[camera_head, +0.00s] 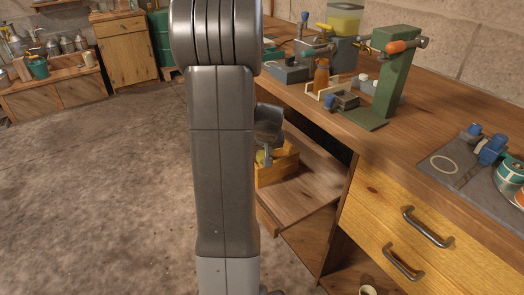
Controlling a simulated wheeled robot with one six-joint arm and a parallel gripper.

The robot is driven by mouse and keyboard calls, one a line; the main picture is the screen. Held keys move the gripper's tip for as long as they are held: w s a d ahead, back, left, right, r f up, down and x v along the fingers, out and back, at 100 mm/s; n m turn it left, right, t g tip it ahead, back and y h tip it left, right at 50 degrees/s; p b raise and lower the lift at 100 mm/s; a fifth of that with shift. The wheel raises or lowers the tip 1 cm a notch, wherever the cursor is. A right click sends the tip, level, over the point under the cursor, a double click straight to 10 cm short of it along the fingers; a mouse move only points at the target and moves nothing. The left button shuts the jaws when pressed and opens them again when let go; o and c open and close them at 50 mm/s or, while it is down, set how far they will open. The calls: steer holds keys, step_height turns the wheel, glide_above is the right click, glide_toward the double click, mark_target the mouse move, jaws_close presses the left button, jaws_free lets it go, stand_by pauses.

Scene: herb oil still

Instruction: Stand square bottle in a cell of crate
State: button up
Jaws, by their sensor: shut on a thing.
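The crate (277,177) is a small yellow wooden box on a pull-out wooden shelf below the bench top, just right of my arm. My arm hides its left part. My gripper (267,154) is over the crate, low at its opening, and partly hidden by my arm. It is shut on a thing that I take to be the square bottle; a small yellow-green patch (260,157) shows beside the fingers. The bottle's base, its tilt and the crate's cells cannot be made out.
The workbench (403,128) runs along the right, with a green stand (396,75), an amber bottle (321,75) and a grey mat (470,170) on it. Drawers with metal handles (428,228) face the floor. The floor at left is clear; a cabinet (125,47) stands behind.

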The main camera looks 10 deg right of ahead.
steer(key=shift+f+b, duration=0.65)
steer(key=o, duration=0.9)
steer(key=shift+r, duration=0.1)
steer(key=shift+r+p, duration=0.2)
steer(key=shift+p, duration=0.15)
steer(key=p+v, duration=0.3)
steer(key=v, duration=0.9)
steer(key=shift+r, duration=0.4)
steer(key=shift+o, duration=0.4)
